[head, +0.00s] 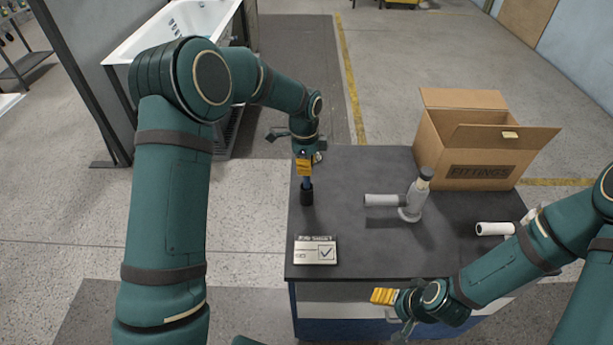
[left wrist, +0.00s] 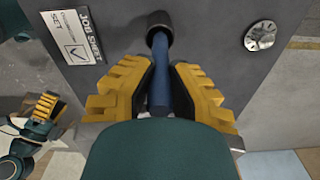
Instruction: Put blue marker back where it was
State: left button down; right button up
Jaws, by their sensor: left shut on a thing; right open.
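The blue marker (head: 306,181) stands roughly upright near the left edge of the dark table (head: 345,225). My left gripper (head: 304,167) is shut on its upper part from above. The marker's blue shaft also shows between the yellow finger pads in the left wrist view (left wrist: 160,70). Its lower end meets a short black cylinder (head: 306,195), also in the left wrist view (left wrist: 159,21). I cannot tell whether this is a holder or part of the marker. My right gripper (head: 383,296) is open and empty at the table's front edge.
A "job sheet" card (head: 315,251) lies at the front left. A grey pipe fitting (head: 411,201) stands mid-table. A white tube (head: 494,229) lies right. A cardboard "FITTINGS" box (head: 478,160) is at back right.

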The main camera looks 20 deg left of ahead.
aim_at(307, 189)
pick_arm(q)
jog(key=shift+f, duration=1.95)
jog(key=shift+s, duration=0.1)
jog(key=c, duration=1.1)
grip_release()
jog(key=shift+f, duration=0.1)
jog(key=shift+r, duration=0.55)
jog(key=r, duration=1.1)
jog(key=shift+a+r+p, duration=0.15)
jog(key=shift+a+p, duration=0.05)
jog(key=shift+p, duration=0.1)
